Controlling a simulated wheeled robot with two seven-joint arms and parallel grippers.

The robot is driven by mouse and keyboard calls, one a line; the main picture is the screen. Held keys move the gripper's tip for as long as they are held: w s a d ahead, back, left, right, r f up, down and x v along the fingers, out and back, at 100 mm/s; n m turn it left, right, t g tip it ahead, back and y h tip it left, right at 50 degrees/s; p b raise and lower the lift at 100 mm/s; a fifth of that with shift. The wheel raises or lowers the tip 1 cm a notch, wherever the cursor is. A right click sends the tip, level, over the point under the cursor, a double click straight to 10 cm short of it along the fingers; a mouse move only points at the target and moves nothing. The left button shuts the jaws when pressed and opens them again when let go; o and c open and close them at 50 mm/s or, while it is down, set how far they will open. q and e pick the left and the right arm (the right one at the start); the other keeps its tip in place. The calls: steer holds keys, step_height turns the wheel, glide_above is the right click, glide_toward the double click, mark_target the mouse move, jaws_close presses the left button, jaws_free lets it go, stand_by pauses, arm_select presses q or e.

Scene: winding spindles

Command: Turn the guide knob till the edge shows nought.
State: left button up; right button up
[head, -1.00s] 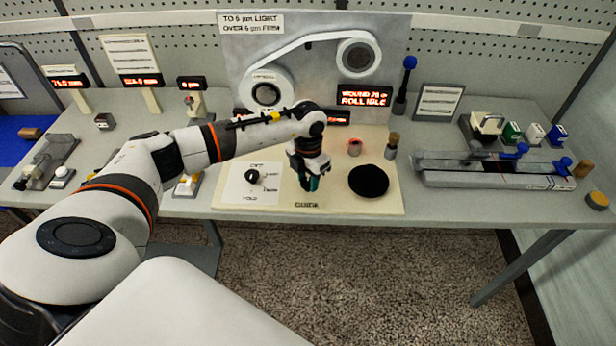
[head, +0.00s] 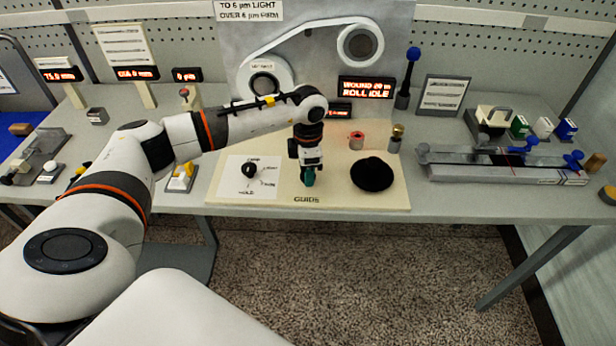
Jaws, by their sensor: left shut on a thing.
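My left gripper (head: 307,176) points straight down at the front of the cream panel (head: 340,203), just behind the printed word GUIDE. It is shut on the guide knob, which the fingers hide. A small red display (head: 340,111) is partly behind my arm and I cannot read it. The larger display (head: 366,88) above it reads WOUND 20 m, ROLL IDLE. My right gripper is not in view.
A black selector dial (head: 249,169) sits on a white card left of the gripper. A long grey rail fixture (head: 500,165) is farther right.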

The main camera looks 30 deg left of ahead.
arm_select(q)
steer(key=m+b, duration=0.2)
steer(key=m, duration=0.1)
steer(key=shift+f+m+b, duration=0.15)
steer(key=shift+m+b, duration=0.2)
steer(key=shift+m, duration=0.05)
steer(key=m+b, duration=0.2)
steer(key=m, duration=0.1)
steer(key=shift+m, duration=0.3)
steer(key=m+b, duration=0.2)
steer(key=m, duration=0.2)
steer(key=shift+b, duration=0.3)
steer(key=shift+r+m+b, duration=0.2)
steer(key=shift+m+b, duration=0.15)
steer(key=shift+m, duration=0.45)
steer(key=o, duration=1)
